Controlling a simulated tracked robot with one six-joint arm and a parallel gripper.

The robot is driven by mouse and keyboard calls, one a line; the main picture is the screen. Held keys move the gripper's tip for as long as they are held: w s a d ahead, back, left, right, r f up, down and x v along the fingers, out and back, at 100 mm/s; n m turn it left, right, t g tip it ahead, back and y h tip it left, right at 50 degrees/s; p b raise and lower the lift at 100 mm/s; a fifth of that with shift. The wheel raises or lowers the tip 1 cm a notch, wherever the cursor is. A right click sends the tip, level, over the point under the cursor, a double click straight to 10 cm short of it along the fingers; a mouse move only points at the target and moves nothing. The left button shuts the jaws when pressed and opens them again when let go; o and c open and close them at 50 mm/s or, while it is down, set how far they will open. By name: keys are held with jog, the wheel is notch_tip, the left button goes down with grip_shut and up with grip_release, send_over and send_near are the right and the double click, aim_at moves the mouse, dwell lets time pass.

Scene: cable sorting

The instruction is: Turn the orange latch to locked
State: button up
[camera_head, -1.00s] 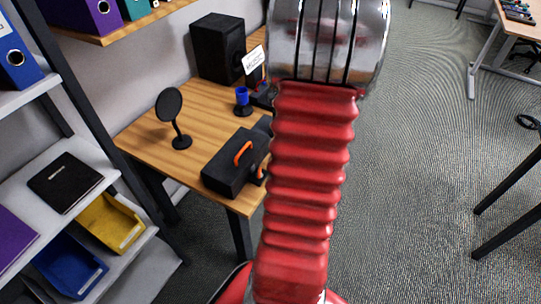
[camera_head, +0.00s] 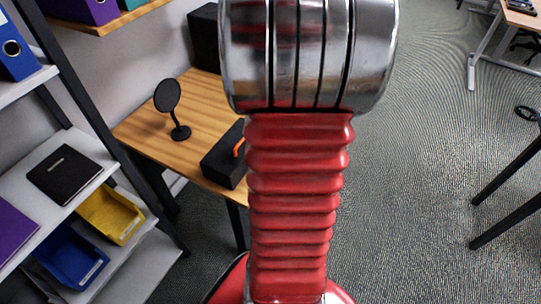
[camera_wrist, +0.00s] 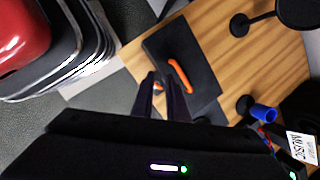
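A black case (camera_head: 222,162) with an orange handle (camera_head: 238,148) sits at the front edge of the wooden desk, partly hidden behind my arm in the head view. The wrist view also shows the case (camera_wrist: 203,66) and its handle. A small orange part (camera_wrist: 158,86), which looks like the latch, shows at the case's near side, mostly hidden by my fingers. My gripper (camera_wrist: 162,80) is open and empty, its two dark fingers apart, with the orange part seen between them. I cannot tell if they touch it. The latch's position is not clear.
The wooden desk (camera_head: 160,128) also holds a round black stand (camera_head: 168,97). A blue cup (camera_wrist: 263,113) and a white sign (camera_wrist: 301,147) lie beyond the case. Shelves with a yellow bin (camera_head: 112,213) and a blue bin (camera_head: 72,256) stand at left.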

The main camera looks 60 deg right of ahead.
jog(key=w+a+r+n, duration=0.1)
jog(key=a, duration=0.1)
jog(key=a+r+n, duration=0.1)
jog(key=a+n, duration=0.1)
jog(key=a, duration=0.1)
jog(key=w+a+r+n, duration=0.1)
jog(key=a+r+n, duration=0.1)
jog(key=a, duration=0.1)
jog(key=shift+w+a+r+h, duration=0.1)
jog(key=shift+w+a+h, duration=0.05)
jog(key=shift+w+h, duration=0.25)
grip_shut()
jog(key=s+a+r+n, duration=0.2)
jog(key=a+n, duration=0.4)
jog(key=a, duration=0.1)
jog(key=s+a+r+n+t, duration=0.1)
jog(key=a+r+n, duration=0.2)
jog(key=a+n, duration=0.4)
jog(key=s+a+r+n+t+h, duration=0.1)
jog(key=s+a+r+n, duration=0.1)
jog(key=a+n, duration=0.5)
jog(key=shift+s+a+r, duration=0.3)
jog(key=shift+a+r, duration=0.3)
jog(key=shift+a, duration=0.65)
